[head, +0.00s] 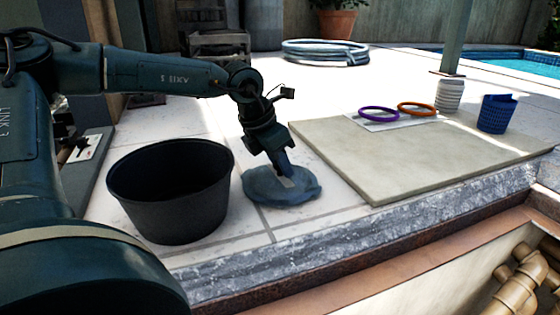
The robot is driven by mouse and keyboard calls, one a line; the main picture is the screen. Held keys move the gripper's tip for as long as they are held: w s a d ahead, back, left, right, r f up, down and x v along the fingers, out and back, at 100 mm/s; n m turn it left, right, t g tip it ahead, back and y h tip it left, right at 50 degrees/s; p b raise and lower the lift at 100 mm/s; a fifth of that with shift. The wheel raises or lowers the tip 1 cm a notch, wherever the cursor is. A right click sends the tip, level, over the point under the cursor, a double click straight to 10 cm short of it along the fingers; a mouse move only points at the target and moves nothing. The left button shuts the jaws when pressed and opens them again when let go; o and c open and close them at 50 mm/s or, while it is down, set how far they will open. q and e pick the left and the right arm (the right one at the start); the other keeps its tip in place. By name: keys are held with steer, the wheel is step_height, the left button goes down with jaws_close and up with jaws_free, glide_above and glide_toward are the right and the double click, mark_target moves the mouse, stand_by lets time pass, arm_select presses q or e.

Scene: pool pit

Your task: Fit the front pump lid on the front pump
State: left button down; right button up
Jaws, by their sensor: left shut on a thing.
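My left gripper (285,178) points down at the paving and is shut on a crumpled blue-grey cloth (300,193). The cloth lies spread on the pale paving to the right of the black bucket, and the fingertips are at its middle. I cannot make out the front pump or its lid in this view. Beige pipes (518,285) show in the pit at the lower right. My right gripper is not in view.
A black bucket (165,225) stands left of the cloth. A large beige slab (390,165) lies to the right, with purple (362,112) and orange (402,106) rings on a white sheet. A blue basket (496,116) stands beyond. The stone pit edge (330,250) runs across the front.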

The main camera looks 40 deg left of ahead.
arm_select(q)
steer(key=shift+a+r+p, duration=0.1)
steer(key=shift+r+p, duration=0.65)
steer(key=shift+r, duration=0.85)
